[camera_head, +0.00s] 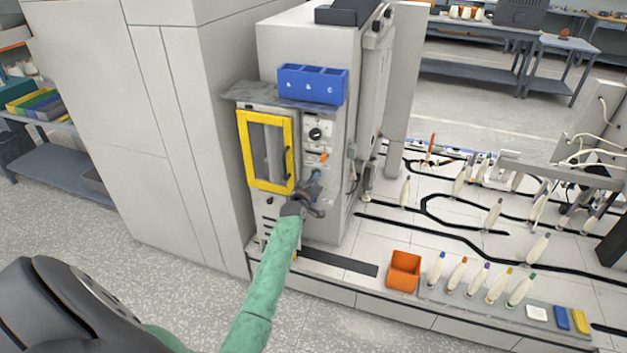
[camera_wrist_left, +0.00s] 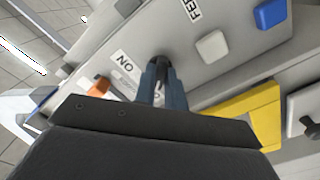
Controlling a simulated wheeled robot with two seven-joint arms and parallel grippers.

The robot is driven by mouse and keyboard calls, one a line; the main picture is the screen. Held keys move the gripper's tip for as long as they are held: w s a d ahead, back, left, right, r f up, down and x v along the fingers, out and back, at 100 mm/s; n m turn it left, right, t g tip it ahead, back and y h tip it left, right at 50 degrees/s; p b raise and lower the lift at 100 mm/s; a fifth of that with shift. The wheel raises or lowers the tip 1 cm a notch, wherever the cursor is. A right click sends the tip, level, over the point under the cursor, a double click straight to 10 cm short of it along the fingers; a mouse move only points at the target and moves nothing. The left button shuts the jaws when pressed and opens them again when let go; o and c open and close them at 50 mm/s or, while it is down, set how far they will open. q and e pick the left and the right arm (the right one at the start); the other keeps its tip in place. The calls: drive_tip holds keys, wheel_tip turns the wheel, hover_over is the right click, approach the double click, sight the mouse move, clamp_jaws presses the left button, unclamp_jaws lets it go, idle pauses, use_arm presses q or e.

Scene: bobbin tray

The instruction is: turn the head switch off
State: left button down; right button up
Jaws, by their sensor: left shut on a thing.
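My left gripper (camera_head: 315,184) reaches the front panel of the tall grey machine (camera_head: 300,55), right of its yellow-framed door (camera_head: 242,140). In the left wrist view its two blue-grey fingers (camera_wrist_left: 162,88) are shut on a black switch knob (camera_wrist_left: 160,63). A white label (camera_wrist_left: 126,68) with letters like "ON" lies beside the knob. Part of the label and the knob's lower part are hidden by the fingers. The knob's exact setting cannot be told. My right gripper is not in view.
An orange part (camera_head: 323,156) and a dark dial (camera_head: 316,133) sit above my gripper. White (camera_wrist_left: 212,46) and blue (camera_wrist_left: 270,13) buttons are near the knob. A blue bin (camera_head: 312,84) is above. An orange box (camera_head: 404,270) and several bobbins stand at right.

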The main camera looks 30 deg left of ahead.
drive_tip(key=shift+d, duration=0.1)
